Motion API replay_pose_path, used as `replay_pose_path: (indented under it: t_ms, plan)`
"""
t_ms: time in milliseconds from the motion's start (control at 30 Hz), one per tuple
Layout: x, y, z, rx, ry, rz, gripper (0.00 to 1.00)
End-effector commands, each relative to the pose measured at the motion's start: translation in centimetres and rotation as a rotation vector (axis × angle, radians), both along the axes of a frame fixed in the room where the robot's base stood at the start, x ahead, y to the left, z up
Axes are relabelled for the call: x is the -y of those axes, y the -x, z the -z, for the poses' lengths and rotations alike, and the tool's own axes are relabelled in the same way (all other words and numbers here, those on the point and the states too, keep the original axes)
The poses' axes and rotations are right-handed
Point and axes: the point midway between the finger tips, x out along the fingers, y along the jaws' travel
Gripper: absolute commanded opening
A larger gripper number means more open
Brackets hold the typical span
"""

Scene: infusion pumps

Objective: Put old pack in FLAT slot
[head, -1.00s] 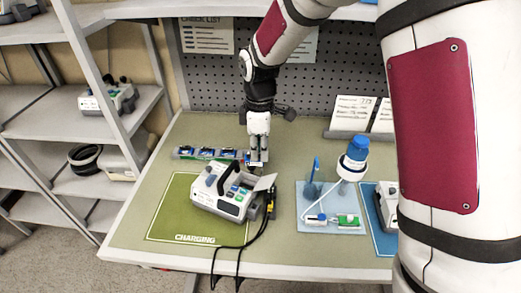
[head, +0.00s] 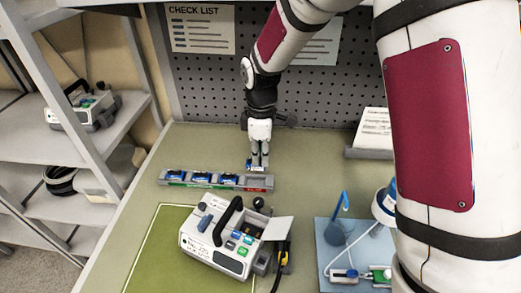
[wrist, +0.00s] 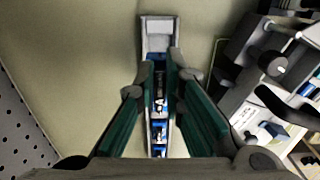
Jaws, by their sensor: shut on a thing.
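My gripper (head: 259,166) points down just above the right end of a grey slotted rack (head: 228,187). It is shut on a small pack (head: 251,168), which shows blue and white at the fingertips and is mostly hidden by the fingers. The rack's right end has a red label (head: 257,189) and an open slot; its lettering is too small to read. Several blue packs (head: 201,177) sit in the left part, above a green label. In the wrist view the rack (wrist: 157,22) runs lengthwise beneath the fingers (wrist: 161,75), with its empty end slot at the top.
A white pump (head: 215,240) with a black handle and a raised flap (head: 278,228) stands in front of the rack, partly on a green mat (head: 150,265). A blue tray (head: 325,255) lies to the right. The pegboard (head: 215,85) is close behind. Bench left of the rack is clear.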

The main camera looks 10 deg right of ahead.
Motion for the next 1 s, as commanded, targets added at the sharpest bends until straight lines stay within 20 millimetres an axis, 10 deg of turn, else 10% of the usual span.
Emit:
replay_pose_path:
  t_ms: [1000]
  plan:
    - [0.0,0.0,4.9,0.001,-0.001,0.0,0.0]
